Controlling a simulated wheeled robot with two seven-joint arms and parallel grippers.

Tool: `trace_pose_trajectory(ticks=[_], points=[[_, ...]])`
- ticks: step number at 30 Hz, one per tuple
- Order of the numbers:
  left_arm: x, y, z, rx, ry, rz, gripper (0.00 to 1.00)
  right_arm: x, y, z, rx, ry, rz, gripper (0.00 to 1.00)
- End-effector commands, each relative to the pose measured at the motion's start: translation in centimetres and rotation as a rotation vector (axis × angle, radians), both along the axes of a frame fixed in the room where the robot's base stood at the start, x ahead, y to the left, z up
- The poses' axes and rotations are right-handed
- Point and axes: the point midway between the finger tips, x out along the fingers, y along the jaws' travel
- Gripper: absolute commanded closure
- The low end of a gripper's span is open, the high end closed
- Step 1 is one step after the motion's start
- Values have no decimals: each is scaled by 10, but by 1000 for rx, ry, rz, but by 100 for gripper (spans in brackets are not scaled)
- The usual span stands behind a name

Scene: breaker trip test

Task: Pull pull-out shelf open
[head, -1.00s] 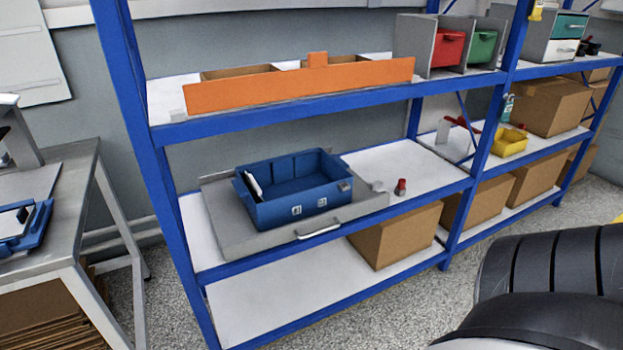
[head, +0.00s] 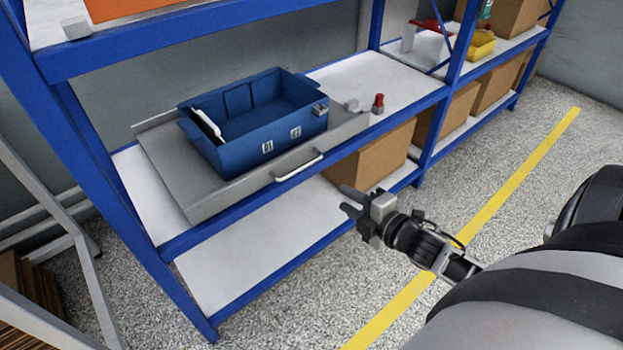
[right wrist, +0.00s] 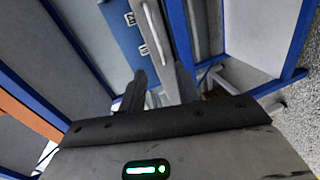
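The pull-out shelf (head: 165,170) is a flat grey tray on the middle level of the blue rack, with a white bar handle (head: 299,167) on its front edge. A blue bin (head: 235,155) stands on it. My right gripper (head: 346,201) is in front of the rack, to the right of and below the handle, apart from it. In the right wrist view its two fingers (right wrist: 160,88) are spread and empty, with the handle (right wrist: 152,30) and the shelf front (right wrist: 181,40) beyond them. My left gripper is not in view.
A red-topped object (head: 378,103) and a small grey piece stand on the white board right of the shelf. A cardboard box (head: 372,158) sits on the level below. Blue rack posts (head: 140,215) flank the bay. The speckled floor in front is clear, with a yellow line (head: 480,221).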

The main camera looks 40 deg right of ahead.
Motion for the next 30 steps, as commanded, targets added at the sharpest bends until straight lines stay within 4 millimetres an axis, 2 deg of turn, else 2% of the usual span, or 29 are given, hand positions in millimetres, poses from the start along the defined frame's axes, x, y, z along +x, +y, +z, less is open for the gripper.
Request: trace_pose_trajectory(ticks=[1, 3, 7, 21, 24, 30], points=[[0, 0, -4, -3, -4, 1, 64, 5, -8, -2, -60, -22, 16, 68], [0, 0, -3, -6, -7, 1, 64, 11, -12, 0, -94, -34, 24, 68], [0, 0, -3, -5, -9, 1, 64, 29, -11, -2, -93, -35, 24, 68], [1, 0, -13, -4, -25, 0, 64, 126, -3, -23, -86, -33, 21, 68], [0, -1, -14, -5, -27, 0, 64, 141, -1, -27, -87, -32, 20, 68], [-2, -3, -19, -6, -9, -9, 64, 156, 0, -30, -86, -29, 22, 68]])
